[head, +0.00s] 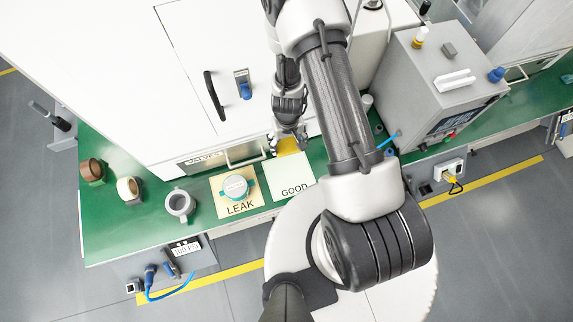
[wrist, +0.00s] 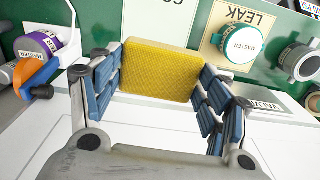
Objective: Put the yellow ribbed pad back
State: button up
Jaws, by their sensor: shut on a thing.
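The yellow pad (wrist: 158,70) is a flat yellow block held between the blue-padded fingers of my gripper (wrist: 160,88) in the wrist view. The fingers are shut on its two sides, and no ribs can be made out on the face that shows. In the head view, the pad (head: 287,146) shows just below my gripper (head: 286,137), over the back edge of the pale GOOD mat (head: 291,179), in front of the white cabinet. The exact height of the pad above the bench cannot be told. My arm covers part of the bench to its right.
The LEAK mat (head: 236,207) carries a round teal-rimmed MASTER part (head: 236,186). A purple-banded part (wrist: 35,45) is near the fingers in the wrist view. A grey machine (head: 440,75) stands at right.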

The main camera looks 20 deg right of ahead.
notch_tip(320, 180, down, 28)
jog(key=b, duration=2.7)
jog(key=shift+r+b, duration=0.15)
jog(key=shift+b, duration=0.15)
jog(key=shift+f+b, duration=0.3)
jog(key=o, duration=1.4)
jog(key=shift+r, duration=0.1)
jog(key=shift+o, duration=0.2)
